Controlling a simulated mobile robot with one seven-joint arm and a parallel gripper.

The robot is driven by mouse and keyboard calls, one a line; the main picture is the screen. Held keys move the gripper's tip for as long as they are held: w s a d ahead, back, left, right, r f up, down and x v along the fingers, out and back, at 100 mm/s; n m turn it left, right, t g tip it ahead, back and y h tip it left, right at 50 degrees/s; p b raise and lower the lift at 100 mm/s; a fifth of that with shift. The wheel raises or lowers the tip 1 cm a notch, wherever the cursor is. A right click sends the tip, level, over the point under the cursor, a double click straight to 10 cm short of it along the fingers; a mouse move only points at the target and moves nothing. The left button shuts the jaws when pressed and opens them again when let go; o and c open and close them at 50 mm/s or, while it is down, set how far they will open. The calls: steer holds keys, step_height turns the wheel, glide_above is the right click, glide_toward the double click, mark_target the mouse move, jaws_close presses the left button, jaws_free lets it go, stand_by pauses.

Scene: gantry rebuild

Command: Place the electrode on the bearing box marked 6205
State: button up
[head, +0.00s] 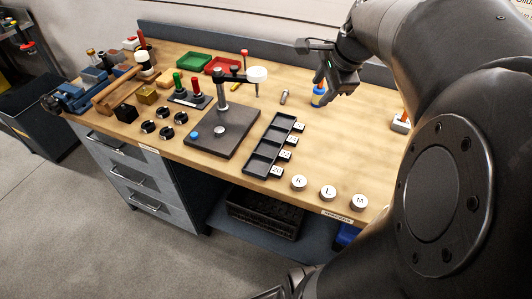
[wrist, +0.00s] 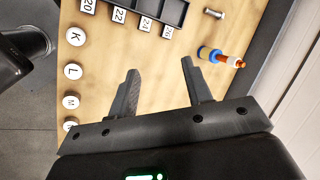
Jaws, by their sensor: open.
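My gripper (wrist: 159,72) is open and empty, its two fingers apart over bare wood in the wrist view. In the head view my gripper (head: 327,74) is above the right part of the bench. A small white and orange box (head: 400,122) stands to its right, possibly a bearing box; no marking 6205 is readable. I cannot tell for certain which thing is the electrode. A blue bottle-like thing (head: 319,96) is below my gripper; in the wrist view the blue thing (wrist: 210,54) has an orange part and lies beyond the right finger.
A black compartment tray (head: 265,152) with number tags is mid-bench. White round pieces K (head: 299,183), L (head: 328,193) and M (head: 360,202) line the front edge. Bare wood lies between them and my gripper.

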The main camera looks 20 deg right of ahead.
steer(key=s+a+f+n, duration=0.1)
steer(key=s+a+n, duration=0.5)
steer(key=a+n, duration=0.3)
steer(key=s+a+f+n, duration=0.2)
steer(key=s+a+n, duration=0.4)
steer(key=a+n, duration=0.4)
steer(key=shift+s+n+h, duration=0.3)
steer(key=shift+s+n, duration=0.1)
